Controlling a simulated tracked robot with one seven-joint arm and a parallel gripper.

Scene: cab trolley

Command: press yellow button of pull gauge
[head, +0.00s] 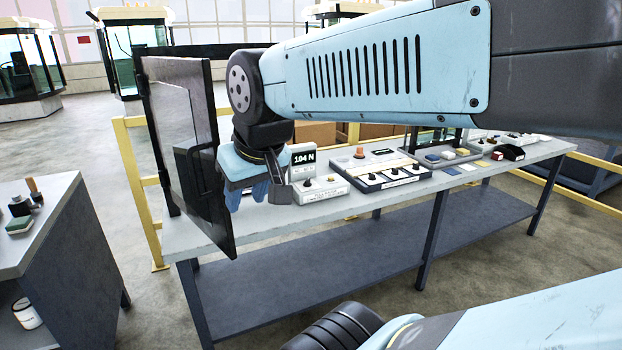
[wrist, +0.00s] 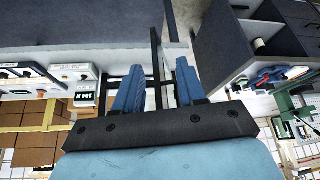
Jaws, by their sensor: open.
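The pull gauge (head: 303,170) stands on the grey bench, with a dark display reading about 104 N. It also shows upside down in the wrist view (wrist: 85,90), left of my fingers. My gripper (head: 246,194) hangs just left of the gauge in the head view, pointing down, open and empty. In the wrist view its two blue fingers (wrist: 158,85) are spread apart. The gripper hides part of the bench beside the gauge.
A dark-framed glass panel (head: 188,150) stands close left of my gripper. A control box with an orange knob (head: 375,168) sits right of the gauge, and more devices lie further along the bench (head: 340,208). Yellow rails run behind. A side cabinet (head: 60,250) stands left.

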